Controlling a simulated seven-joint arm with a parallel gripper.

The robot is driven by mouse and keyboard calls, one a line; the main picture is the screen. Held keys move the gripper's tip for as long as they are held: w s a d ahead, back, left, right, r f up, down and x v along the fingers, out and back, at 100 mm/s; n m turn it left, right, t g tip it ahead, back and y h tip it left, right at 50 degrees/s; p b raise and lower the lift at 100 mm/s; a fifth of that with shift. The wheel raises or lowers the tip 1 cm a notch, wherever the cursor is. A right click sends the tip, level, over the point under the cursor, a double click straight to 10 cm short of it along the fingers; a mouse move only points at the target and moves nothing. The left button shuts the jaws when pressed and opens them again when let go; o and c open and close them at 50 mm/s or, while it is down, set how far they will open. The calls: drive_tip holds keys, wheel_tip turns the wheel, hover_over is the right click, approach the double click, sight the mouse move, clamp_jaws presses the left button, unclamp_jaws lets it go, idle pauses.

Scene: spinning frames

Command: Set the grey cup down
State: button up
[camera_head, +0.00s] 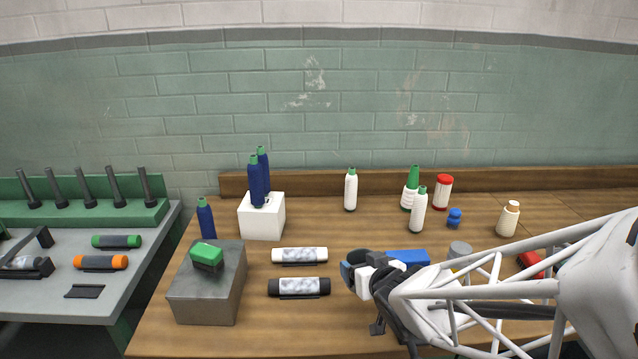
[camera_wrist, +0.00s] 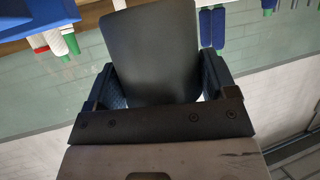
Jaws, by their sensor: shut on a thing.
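My gripper (camera_head: 362,274) is over the front middle of the wooden table. In the wrist view my gripper (camera_wrist: 162,85) has one blue-black finger on each side of the dark grey cup (camera_wrist: 155,45) and is shut on it. In the head view a dark rounded part at the fingertips looks like the cup (camera_head: 360,257), mostly hidden by the gripper. I cannot tell how far it is above the table (camera_head: 200,339).
A blue block (camera_head: 408,257) and a grey lidded jar (camera_head: 460,249) are close beyond the gripper. Two rollers (camera_head: 299,255) (camera_head: 299,287) and a grey box (camera_head: 206,295) with a green-topped block are left. Bottles stand behind; bare wood shows at front left.

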drive_tip(key=shift+s+f, duration=0.1)
drive_tip(key=shift+s, duration=0.2)
drive_tip(key=shift+f, duration=2.9)
drive_tip(key=shift+f, duration=1.9)
drive_tip(key=shift+f, duration=0.15)
drive_tip(key=o, duration=0.9)
drive_tip(key=shift+c, duration=0.2)
